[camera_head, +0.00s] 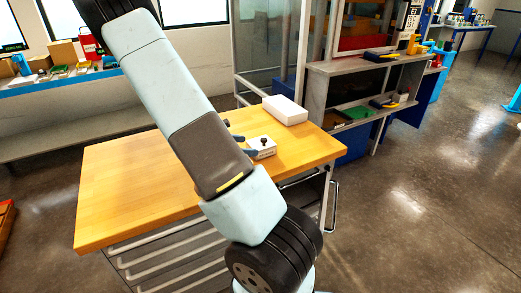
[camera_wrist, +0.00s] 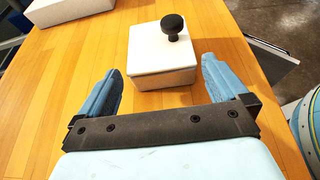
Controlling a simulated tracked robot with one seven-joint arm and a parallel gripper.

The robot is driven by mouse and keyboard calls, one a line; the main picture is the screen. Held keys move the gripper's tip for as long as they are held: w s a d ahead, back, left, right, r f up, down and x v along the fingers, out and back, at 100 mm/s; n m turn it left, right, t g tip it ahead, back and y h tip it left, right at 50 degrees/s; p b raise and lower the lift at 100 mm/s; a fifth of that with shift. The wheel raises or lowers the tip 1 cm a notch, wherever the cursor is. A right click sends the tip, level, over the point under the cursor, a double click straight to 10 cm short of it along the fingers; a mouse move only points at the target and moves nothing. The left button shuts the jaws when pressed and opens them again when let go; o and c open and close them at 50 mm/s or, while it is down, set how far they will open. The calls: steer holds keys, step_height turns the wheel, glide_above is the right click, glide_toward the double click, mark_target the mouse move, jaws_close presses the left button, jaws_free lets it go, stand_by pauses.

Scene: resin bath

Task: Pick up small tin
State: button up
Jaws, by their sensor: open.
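The small tin (camera_wrist: 160,55) is a white box with a black round knob on its lid. It stands upright on the wooden worktop (camera_wrist: 55,100), and in the head view the tin (camera_head: 262,149) is near the worktop's right side, partly behind my arm. My gripper (camera_wrist: 165,82) is open, with its blue fingers apart to the left and right of the tin's near end. I see no contact between the fingers and the tin. In the head view my arm hides most of the gripper.
A larger white box (camera_head: 285,110) lies on the worktop behind the tin, and its edge shows at the top left of the wrist view. The worktop left of the tin is clear. A grey shelf unit (camera_head: 350,66) stands behind the worktop to the right.

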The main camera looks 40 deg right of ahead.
mark_target(261, 144)
steer(key=shift+x, duration=3.9)
steer(key=shift+w, duration=0.1)
steer(key=c, duration=1.7)
steer(key=shift+r, duration=0.1)
